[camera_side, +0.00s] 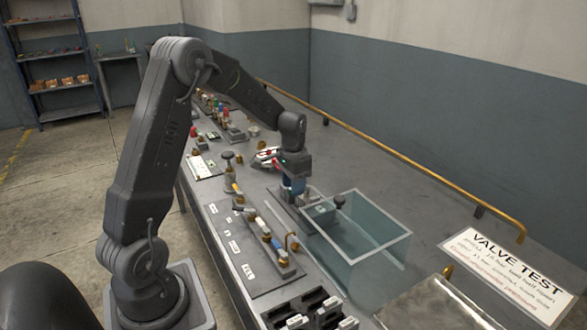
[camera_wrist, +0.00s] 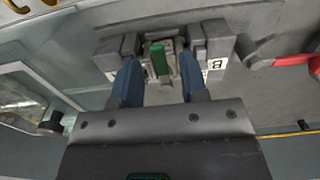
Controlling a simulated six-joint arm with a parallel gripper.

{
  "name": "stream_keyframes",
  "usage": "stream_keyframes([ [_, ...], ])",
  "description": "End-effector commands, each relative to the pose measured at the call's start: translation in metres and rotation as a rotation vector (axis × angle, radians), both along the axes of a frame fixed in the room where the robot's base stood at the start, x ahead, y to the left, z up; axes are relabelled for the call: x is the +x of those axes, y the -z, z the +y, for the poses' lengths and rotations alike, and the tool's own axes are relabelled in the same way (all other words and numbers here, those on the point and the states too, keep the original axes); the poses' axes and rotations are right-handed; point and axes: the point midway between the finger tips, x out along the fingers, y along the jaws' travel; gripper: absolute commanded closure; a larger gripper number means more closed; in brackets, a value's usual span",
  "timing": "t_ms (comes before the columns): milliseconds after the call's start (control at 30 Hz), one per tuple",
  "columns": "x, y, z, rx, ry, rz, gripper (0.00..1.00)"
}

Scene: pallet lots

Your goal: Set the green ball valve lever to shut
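The green lever (camera_wrist: 158,60) shows in the wrist view, a short narrow bar between grey blocks of its valve body. My gripper (camera_wrist: 159,75) has two blue fingers spread apart, one on each side of the green lever, with a visible gap on both sides. Whether the fingertips reach down to the lever's height is hard to tell. In the side view my gripper (camera_side: 293,186) points down beside the clear tank, and the green lever is hidden behind it. A white label with a dark letter sits right of the lever.
A clear open tank (camera_side: 380,245) stands close to my gripper. A red lever (camera_wrist: 285,62) lies to the right in the wrist view. Several brass fittings (camera_side: 267,238) line the bench's near side. A brass rail (camera_side: 400,165) runs along the far edge.

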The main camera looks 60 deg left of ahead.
Motion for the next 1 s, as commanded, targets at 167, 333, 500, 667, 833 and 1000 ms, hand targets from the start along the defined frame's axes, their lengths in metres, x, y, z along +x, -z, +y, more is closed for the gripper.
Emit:
stream_keyframes([
  [167,0.001,-0.031,0.001,0.004,0.0,-0.007,0.6],
  [333,0.001,-0.07,0.001,0.004,0.0,-0.008,0.6],
  [500,0.001,-0.104,0.0,0.003,0.0,-0.007,0.6],
  [667,0.001,-0.125,0.0,0.002,0.0,-0.005,0.6],
  [833,0.0,-0.133,0.0,0.001,0.0,-0.003,0.6],
  [1000,0.0,-0.134,0.0,0.001,0.0,-0.002,0.6],
])
